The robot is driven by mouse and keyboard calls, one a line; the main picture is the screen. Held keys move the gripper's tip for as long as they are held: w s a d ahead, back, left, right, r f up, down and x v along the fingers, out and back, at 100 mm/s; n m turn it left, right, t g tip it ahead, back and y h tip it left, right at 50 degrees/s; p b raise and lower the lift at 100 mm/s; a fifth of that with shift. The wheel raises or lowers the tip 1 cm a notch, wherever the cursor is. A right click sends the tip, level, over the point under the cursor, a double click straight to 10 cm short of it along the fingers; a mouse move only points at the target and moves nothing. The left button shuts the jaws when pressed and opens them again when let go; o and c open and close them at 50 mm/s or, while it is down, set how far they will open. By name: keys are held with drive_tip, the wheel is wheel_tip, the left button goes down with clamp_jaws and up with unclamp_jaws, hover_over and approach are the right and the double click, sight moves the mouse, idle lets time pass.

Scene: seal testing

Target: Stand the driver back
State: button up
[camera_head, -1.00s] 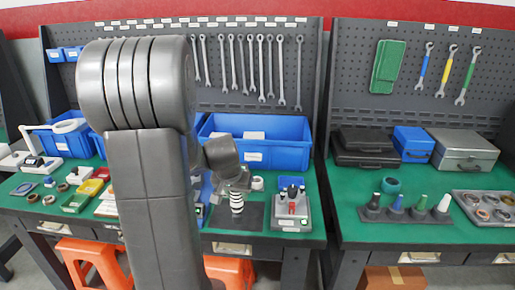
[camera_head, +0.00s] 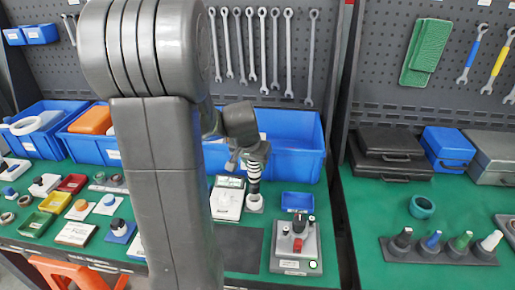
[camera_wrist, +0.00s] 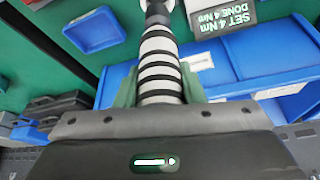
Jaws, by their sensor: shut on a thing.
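The driver (camera_head: 253,178) is a black-and-white banded tool, held upright with its lower end down. My gripper (camera_head: 256,156) is shut on its upper part. In the wrist view the green fingers of my gripper (camera_wrist: 160,92) lie on both sides of the striped driver (camera_wrist: 160,62). A small white round holder (camera_head: 254,203) is right under the driver's lower end. The driver's dark tip meets the white holder (camera_wrist: 156,4) at the top of the wrist view. I cannot tell how deep the tip sits in it.
A white display unit (camera_head: 228,200) stands just left of the holder; its sign (camera_wrist: 226,22) reads "SET 4 Nm DONE 4 Nm". A small blue tray (camera_head: 297,202) and a grey test unit (camera_head: 296,262) are to the right. A large blue bin (camera_head: 290,163) is behind. The dark mat (camera_head: 244,248) in front is bare.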

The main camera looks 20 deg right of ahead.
sight(255, 179)
drive_tip(key=shift+w+d+f, duration=0.1)
drive_tip(key=shift+w+d, duration=0.05)
drive_tip(key=shift+w, duration=0.15)
drive_tip(key=shift+s+f+b, duration=0.1)
drive_tip(key=shift+f+b, duration=0.35)
drive_tip(key=shift+f, duration=0.05)
drive_tip(key=shift+f+b, duration=0.95)
drive_tip(key=shift+f, duration=0.5)
drive_tip(key=shift+f+b, duration=0.15)
drive_tip(key=shift+b, duration=0.2)
drive_tip(key=shift+f+b, duration=0.45)
drive_tip(key=shift+b, duration=0.05)
drive_tip(key=shift+f+b, duration=0.8)
drive_tip(key=shift+b, duration=0.15)
idle(1.0)
drive_tip(key=o, duration=1.2)
drive_tip(key=shift+c, duration=0.2)
wheel_tip(255, 179, up, 9)
drive_tip(key=p, duration=0.6)
